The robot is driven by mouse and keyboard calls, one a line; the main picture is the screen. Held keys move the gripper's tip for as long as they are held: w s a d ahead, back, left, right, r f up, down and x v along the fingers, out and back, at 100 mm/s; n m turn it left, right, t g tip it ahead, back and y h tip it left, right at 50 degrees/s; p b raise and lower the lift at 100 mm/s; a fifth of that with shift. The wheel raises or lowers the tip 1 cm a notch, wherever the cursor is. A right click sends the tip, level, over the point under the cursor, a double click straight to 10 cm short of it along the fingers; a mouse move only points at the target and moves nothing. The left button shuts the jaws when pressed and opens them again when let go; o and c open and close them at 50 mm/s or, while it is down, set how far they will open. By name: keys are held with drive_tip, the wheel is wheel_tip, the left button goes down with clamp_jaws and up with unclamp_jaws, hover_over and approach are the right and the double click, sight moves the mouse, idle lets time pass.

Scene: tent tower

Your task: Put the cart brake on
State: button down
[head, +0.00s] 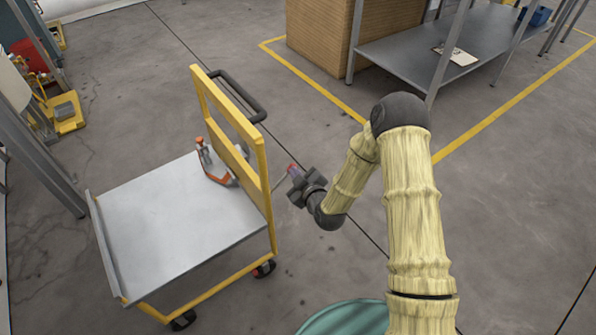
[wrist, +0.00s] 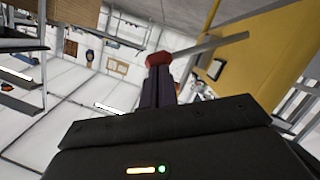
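The cart (head: 180,215) has a flat grey deck, a yellow frame and a black push handle (head: 238,95). A thin grey lever (head: 279,181) with a red knob (head: 291,168) sticks out from the right side of its upright frame. In the wrist view the lever (wrist: 218,45) runs from the yellow frame panel (wrist: 265,50) to the red knob (wrist: 158,60). My gripper (head: 295,171) is at the knob, beside the frame. Its dark fingers (wrist: 160,85) look shut together, with the knob right at their tips. Whether they touch it is hard to tell.
An orange-and-grey tool (head: 222,170) lies on the deck against the frame. A grey shelf table (head: 450,50) and a brown stack (head: 315,35) stand at the back. A teal round thing (head: 345,318) is at the bottom edge.

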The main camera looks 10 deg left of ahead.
drive_tip(key=shift+a+r, duration=0.2)
drive_tip(key=a+r+p+v, duration=0.1)
drive_tip(key=p+v, duration=0.2)
drive_tip(key=v, duration=0.9)
drive_tip(key=shift+s+r, duration=0.4)
drive_tip(key=shift+s, duration=0.1)
drive_tip(key=shift+d, duration=0.15)
